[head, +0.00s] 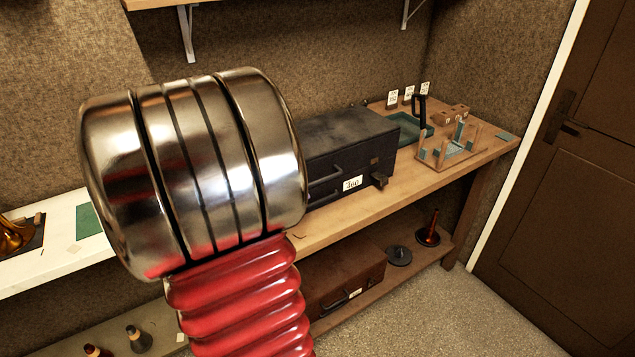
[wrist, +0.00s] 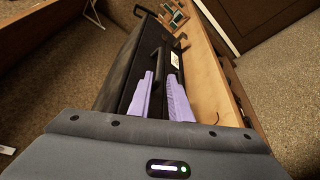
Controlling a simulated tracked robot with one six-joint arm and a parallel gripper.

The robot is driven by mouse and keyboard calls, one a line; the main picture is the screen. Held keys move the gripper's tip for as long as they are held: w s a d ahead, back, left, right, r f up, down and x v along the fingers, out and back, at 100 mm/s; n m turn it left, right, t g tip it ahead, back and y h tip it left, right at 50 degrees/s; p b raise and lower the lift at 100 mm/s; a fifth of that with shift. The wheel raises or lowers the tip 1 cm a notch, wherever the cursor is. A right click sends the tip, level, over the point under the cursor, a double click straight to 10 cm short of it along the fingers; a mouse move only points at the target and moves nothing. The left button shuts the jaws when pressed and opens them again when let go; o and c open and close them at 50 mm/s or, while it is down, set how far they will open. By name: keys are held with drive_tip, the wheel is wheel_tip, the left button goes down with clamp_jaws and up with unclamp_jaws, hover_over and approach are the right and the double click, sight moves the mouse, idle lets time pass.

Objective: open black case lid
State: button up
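The black case (head: 350,140) stands on the wooden bench with its lid down. Its front bears a dark handle, a white label (head: 352,184) and a latch (head: 379,180) near the right corner. My arm hides the case's left end in the head view. In the wrist view the case (wrist: 120,68) runs away from me, its handle and label beyond the fingers. The gripper is hidden in the head view.
A green tray (head: 407,128) and a wooden rack (head: 450,150) stand right of the case. A brown case (head: 345,277) lies on the lower shelf. A wall shelf (head: 300,2) is above, and a door (head: 560,160) is at the right. Bare bench lies before the case.

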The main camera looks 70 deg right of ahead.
sight(318, 181)
drive_tip(key=x, duration=0.8)
drive_tip(key=shift+s+d, duration=0.1)
drive_tip(key=shift+c, duration=0.3)
clamp_jaws()
drive_tip(key=shift+f, duration=0.1)
